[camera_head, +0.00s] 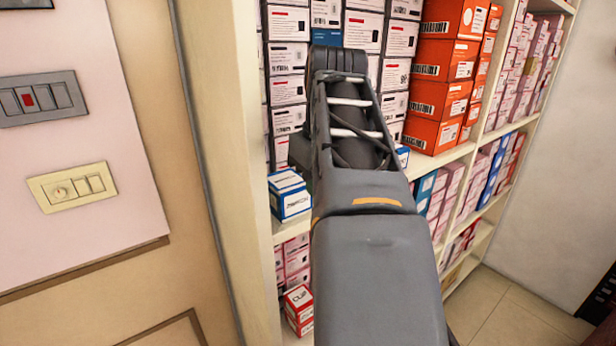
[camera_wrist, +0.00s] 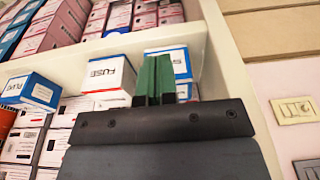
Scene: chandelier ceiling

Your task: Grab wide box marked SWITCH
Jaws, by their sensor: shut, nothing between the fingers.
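I cannot make out the word SWITCH on any box. In the wrist view, my gripper (camera_wrist: 156,70) has its green fingers together and empty. They stand in front of the shelf, between a white box marked FUSE (camera_wrist: 107,75) and a blue-and-white box (camera_wrist: 181,62) partly hidden behind them. Another blue-and-white box (camera_wrist: 30,91) with unclear lettering is at the left. In the head view, a blue-and-white box (camera_head: 289,195) with unclear lettering sits on the shelf left of my arm. My arm hides the gripper there.
A tall cream shelf unit (camera_head: 222,150) holds stacked boxes, with orange boxes (camera_head: 437,90) right of my arm. A red-and-white box (camera_head: 299,308) sits lower. A wall with switch panels (camera_head: 72,187) is at the left. Tiled floor (camera_head: 515,320) is open at the right.

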